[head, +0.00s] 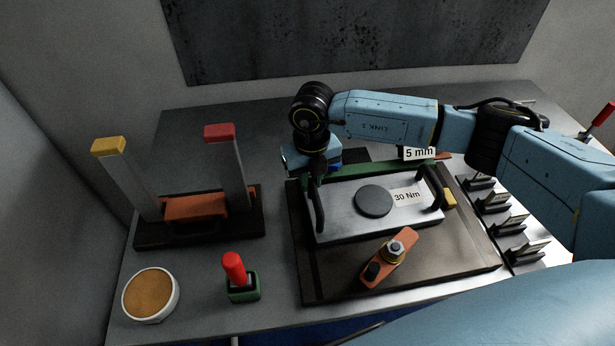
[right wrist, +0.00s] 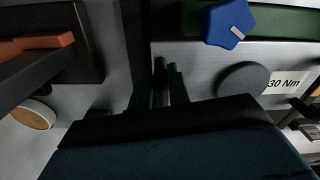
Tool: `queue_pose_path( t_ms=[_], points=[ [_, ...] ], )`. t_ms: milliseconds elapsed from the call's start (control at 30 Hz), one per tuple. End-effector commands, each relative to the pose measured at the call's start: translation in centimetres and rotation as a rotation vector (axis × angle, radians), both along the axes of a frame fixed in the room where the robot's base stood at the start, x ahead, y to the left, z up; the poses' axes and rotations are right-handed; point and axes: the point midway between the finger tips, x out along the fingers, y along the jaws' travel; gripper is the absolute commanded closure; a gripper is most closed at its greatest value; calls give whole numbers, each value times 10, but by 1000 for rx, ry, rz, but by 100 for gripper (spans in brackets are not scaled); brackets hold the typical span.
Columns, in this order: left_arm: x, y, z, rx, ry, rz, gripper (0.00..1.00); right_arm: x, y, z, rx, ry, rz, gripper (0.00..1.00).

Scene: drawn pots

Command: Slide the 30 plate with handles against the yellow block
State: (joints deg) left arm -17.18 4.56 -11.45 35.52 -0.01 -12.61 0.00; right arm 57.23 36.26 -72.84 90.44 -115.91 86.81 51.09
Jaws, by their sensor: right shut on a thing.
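The 30 plate (head: 345,222) is a flat grey metal plate marked "30 Nm", with a round dark disc on top and a dark handle at each end. It lies on a dark tray (head: 325,285); it also shows in the right wrist view (right wrist: 205,65). The yellow block (head: 449,198) sits just past the plate's right end, by the right handle (head: 431,188); I cannot tell whether they touch. My right gripper (head: 316,178) is shut on the left handle (head: 319,210), its fingers (right wrist: 166,82) partly hidden in shadow. My left gripper is out of view.
A green bar (head: 385,167) runs behind the plate, with a blue knob (right wrist: 230,25) near it. An orange clamp (head: 391,258) stands in front.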

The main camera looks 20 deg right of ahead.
Motion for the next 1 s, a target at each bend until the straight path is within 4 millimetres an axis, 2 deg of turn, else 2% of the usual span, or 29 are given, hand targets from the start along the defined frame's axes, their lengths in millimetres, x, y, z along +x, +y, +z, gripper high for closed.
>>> queue_pose_path(
  t_ms=[1000],
  points=[
    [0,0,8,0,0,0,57,-13,-24,1,-5,1,-3,100]
  ],
)
